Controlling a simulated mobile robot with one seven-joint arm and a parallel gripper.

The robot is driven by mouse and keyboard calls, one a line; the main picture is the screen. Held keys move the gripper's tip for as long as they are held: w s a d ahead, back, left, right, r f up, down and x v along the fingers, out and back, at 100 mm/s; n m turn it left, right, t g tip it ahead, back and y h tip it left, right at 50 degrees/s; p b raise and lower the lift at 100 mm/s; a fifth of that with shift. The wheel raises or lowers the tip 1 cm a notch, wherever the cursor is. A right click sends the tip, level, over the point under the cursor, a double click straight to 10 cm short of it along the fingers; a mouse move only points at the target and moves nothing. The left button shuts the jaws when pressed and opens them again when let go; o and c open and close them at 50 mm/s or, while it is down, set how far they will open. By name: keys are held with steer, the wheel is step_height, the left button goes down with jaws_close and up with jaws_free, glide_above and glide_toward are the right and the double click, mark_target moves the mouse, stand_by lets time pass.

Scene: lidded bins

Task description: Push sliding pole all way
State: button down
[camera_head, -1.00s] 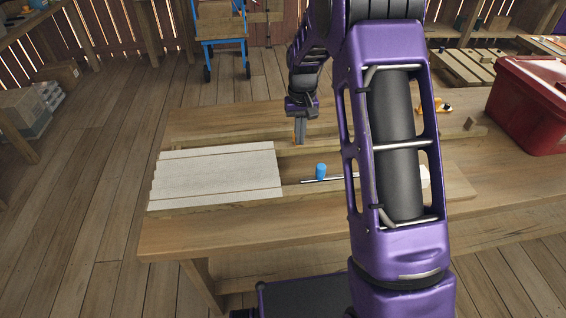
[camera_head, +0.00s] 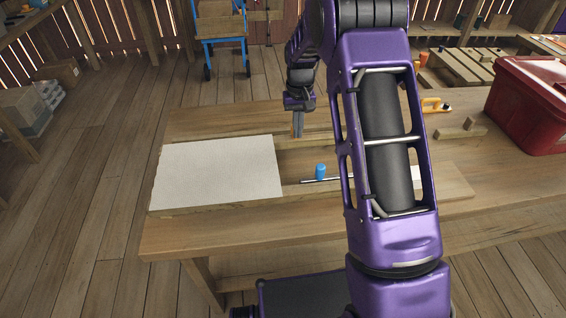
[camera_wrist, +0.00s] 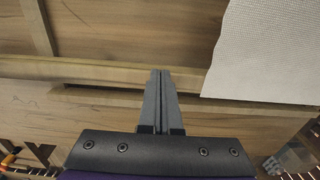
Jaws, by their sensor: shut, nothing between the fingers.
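My gripper (camera_head: 298,134) is shut and empty, pointing down over the back part of the workbench, right of a white cover (camera_head: 218,172). In the wrist view its fingertips (camera_wrist: 160,75) overlap a long wooden strip (camera_wrist: 85,70); I cannot tell whether they touch it. The white cover also shows there (camera_wrist: 275,55), to the right of the fingers and apart from them. A thin metal rod (camera_head: 308,181) lies in front of my gripper, with a blue cylinder (camera_head: 320,171) on or beside it. My arm hides the rod's right part. I cannot tell for certain which piece is the sliding pole.
The wooden workbench (camera_head: 190,235) has a red box (camera_head: 540,105) at its right. A yellow-handled tool (camera_head: 436,105) and wooden blocks (camera_head: 460,130) lie near it. A blue-framed cart (camera_head: 222,40) stands on the floor behind. The bench's back left is clear.

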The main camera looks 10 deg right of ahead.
steer(key=shift+w+p, duration=0.55)
steer(key=shift+w, duration=1.05)
steer(key=shift+s, duration=0.75)
steer(key=shift+r+p, duration=1.3)
steer(key=shift+r, duration=2.2)
